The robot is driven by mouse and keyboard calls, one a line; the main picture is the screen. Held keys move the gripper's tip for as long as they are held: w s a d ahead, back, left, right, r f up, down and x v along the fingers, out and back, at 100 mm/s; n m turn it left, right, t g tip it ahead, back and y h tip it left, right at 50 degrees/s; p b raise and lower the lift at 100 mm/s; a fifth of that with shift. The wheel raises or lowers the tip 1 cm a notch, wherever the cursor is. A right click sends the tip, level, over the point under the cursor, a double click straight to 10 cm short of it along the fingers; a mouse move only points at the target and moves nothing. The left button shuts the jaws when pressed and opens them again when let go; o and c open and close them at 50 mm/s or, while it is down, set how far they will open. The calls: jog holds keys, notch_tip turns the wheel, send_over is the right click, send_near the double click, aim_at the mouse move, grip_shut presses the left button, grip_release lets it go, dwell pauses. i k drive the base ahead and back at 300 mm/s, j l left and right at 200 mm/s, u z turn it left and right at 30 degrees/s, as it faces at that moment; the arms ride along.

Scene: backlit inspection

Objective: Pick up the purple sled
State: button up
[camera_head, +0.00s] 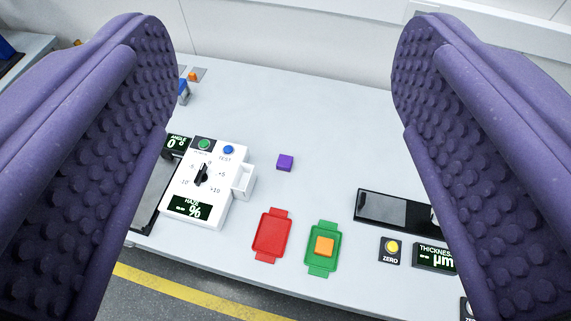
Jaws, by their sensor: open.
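A small purple block (285,162) sits on the light grey table top (310,105), near the middle of the view. It is the only purple thing on the table, and it looks like a plain block at this size. My gripper (283,70) shows as two large purple, studded fingers at the left and right edges. They are wide apart with nothing between them in their grip. The block appears between the fingers in the picture, well beyond them and untouched.
A white tester box (208,185) with a side tray (242,182) stands left of the block. A red tray (271,236) and a green tray (313,254) holding an orange block (324,246) lie nearer the front edge. A dark panel (395,212) lies right. Table behind the block is clear.

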aim_at(284, 163)
jog(key=i+j+z, duration=0.35)
jog(key=j, duration=0.25)
jog(key=i+j+z, duration=0.15)
jog(key=i+j, duration=0.1)
jog(key=j, duration=0.1)
